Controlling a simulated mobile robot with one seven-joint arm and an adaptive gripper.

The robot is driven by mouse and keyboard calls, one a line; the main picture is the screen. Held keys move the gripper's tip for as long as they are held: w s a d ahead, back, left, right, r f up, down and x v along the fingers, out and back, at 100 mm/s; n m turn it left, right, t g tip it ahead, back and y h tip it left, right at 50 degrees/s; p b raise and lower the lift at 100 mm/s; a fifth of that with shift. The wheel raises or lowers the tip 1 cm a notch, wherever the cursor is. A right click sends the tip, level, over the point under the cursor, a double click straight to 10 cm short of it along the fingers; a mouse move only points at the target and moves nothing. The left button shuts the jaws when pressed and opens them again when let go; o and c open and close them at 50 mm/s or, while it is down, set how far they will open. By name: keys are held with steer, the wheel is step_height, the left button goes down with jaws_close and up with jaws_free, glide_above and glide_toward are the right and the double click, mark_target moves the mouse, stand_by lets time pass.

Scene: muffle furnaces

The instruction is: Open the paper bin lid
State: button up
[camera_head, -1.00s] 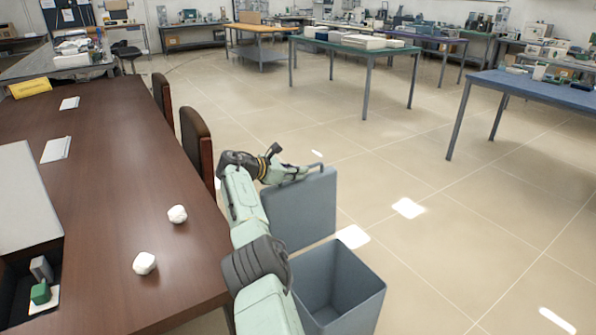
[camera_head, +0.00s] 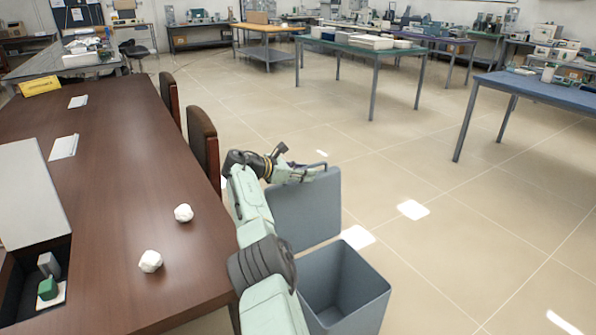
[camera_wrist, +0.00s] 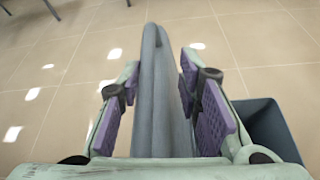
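The grey paper bin (camera_head: 345,295) stands on the floor beside the brown table, its top open and its inside showing. Its grey lid (camera_head: 306,212) stands raised, near upright, at the bin's far side. My gripper (camera_head: 318,172) is at the lid's upper edge. In the wrist view the lid (camera_wrist: 160,100) runs edge-on between the two purple-padded fingers of my gripper (camera_wrist: 157,85). The fingers are apart, with a clear gap to the lid on the left and a narrower one on the right. The bin (camera_wrist: 262,125) also shows at the right there.
Two white crumpled balls (camera_head: 150,261) (camera_head: 183,213) lie on the brown table (camera_head: 110,190). Two chairs (camera_head: 203,140) stand along its right side. A green-topped table (camera_head: 350,40) and a blue table (camera_head: 540,88) stand farther off. The floor right of the bin is clear.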

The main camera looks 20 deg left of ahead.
steer(key=v, duration=1.2)
